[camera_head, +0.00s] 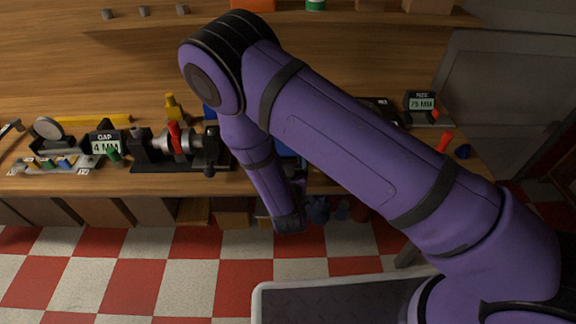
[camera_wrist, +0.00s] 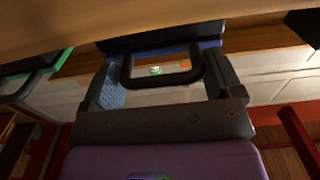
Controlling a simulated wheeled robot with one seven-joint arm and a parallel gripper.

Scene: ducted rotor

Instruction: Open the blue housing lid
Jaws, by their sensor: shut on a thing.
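In the wrist view my gripper (camera_wrist: 160,68) has its two fingers at either end of a dark U-shaped handle (camera_wrist: 160,82) and is shut on it. Behind the handle is a dark body with a blue edge (camera_wrist: 170,47), which looks like part of the blue housing lid. In the head view my purple arm hides most of the housing. Only a small blue patch (camera_head: 286,150) shows beside the arm at the bench front. How far the lid is open cannot be told.
The wooden bench (camera_head: 50,184) holds a gap gauge reading 4 MM (camera_head: 105,146), a shaft fixture with a red lever (camera_head: 175,138) and a yellow bottle (camera_head: 172,106). A display (camera_head: 421,102) stands at the right. The checkered floor in front is clear at left.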

